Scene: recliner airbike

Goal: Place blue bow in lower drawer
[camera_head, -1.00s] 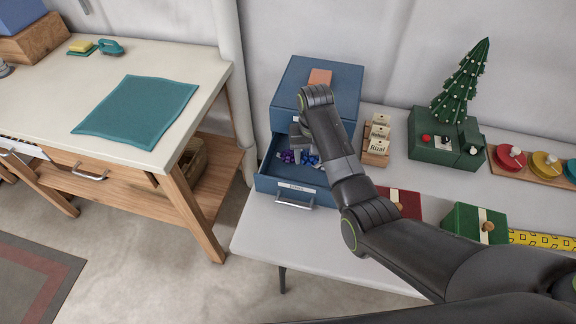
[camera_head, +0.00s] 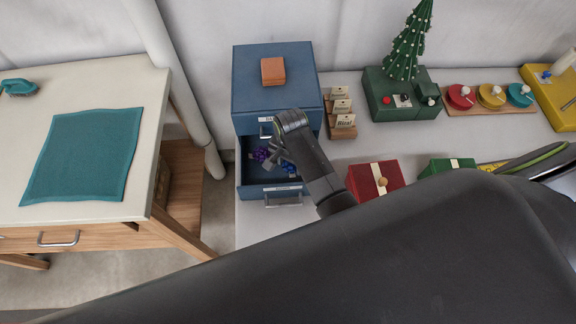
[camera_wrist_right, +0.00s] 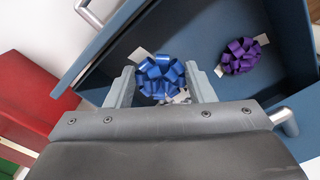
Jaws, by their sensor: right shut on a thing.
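The blue bow (camera_wrist_right: 160,75) sits between the fingers of my right gripper (camera_wrist_right: 162,85) in the right wrist view. The gripper is shut on it. In the head view my right gripper (camera_head: 277,157) is at the open lower drawer (camera_head: 254,182) of the blue cabinet, and the blue bow (camera_head: 288,168) shows in small part beside it. The bow appears over the drawer; whether it touches the floor cannot be told. A purple bow (camera_wrist_right: 240,56) lies on the drawer floor, and it also shows in the head view (camera_head: 261,153). My left gripper is not in view.
An orange-brown block (camera_head: 272,71) lies on the cabinet. A card holder (camera_head: 341,124), a red box (camera_head: 375,180) and a green box (camera_head: 446,166) stand to its right. My dark arm covers the table's front. A workbench with a teal cloth (camera_head: 84,154) is at left.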

